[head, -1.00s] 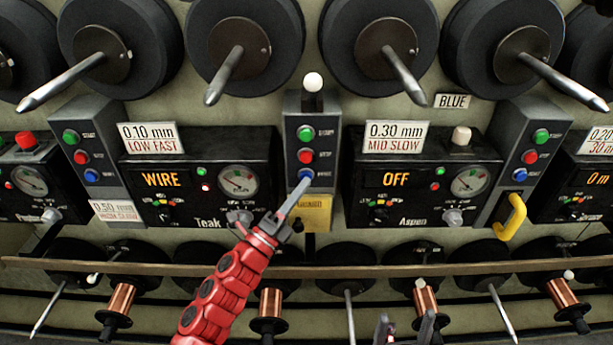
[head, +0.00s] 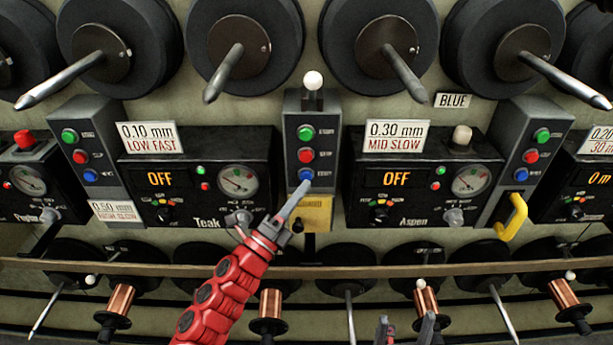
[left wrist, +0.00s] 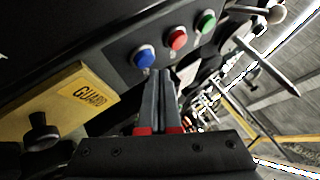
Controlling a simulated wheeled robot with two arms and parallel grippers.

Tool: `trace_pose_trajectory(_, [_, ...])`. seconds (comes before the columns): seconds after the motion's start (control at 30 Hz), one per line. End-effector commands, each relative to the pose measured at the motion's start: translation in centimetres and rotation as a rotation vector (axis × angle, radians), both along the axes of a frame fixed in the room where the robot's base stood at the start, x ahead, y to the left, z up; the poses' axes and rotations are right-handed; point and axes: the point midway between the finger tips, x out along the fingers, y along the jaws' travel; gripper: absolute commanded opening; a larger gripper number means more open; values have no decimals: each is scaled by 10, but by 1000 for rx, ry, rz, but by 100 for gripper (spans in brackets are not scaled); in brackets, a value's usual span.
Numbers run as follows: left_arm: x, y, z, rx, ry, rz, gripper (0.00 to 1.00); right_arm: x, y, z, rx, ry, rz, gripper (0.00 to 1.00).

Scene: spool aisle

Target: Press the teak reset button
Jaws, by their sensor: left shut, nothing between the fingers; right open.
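The Teak panel (head: 262,150) stands left of centre in the head view, its display (head: 160,179) reading OFF. Just right of it is a grey button box (head: 292,128) with a green, a red and, lowest, a blue button (head: 306,174). My left gripper (head: 304,186) is shut and empty, its fingertips at the lower edge of the blue button. In the left wrist view the fingertips (left wrist: 160,76) are right by the blue button (left wrist: 144,58); whether they touch it I cannot tell. My right gripper (head: 404,331) is open at the bottom edge, mostly out of frame.
A yellow guard plate (head: 314,214) sits below the blue button, partly behind my left gripper. The Aspen panel (head: 360,150) stands to the right, also reading OFF. A yellow handle (head: 516,218) sticks out further right. Large black spools with spindles hang above; a rail (head: 370,271) runs below.

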Motion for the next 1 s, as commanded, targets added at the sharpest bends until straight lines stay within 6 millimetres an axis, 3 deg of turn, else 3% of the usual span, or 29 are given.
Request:
trace_pose_trajectory(0.37, [-5, 0, 1, -1, -2, -1, 0, 0, 0, -1, 0, 0, 0, 76])
trace_pose_trajectory(1.0, [-63, -1, 1, -2, -2, -2, 0, 0, 0, -5, 0, 0, 0, 76])
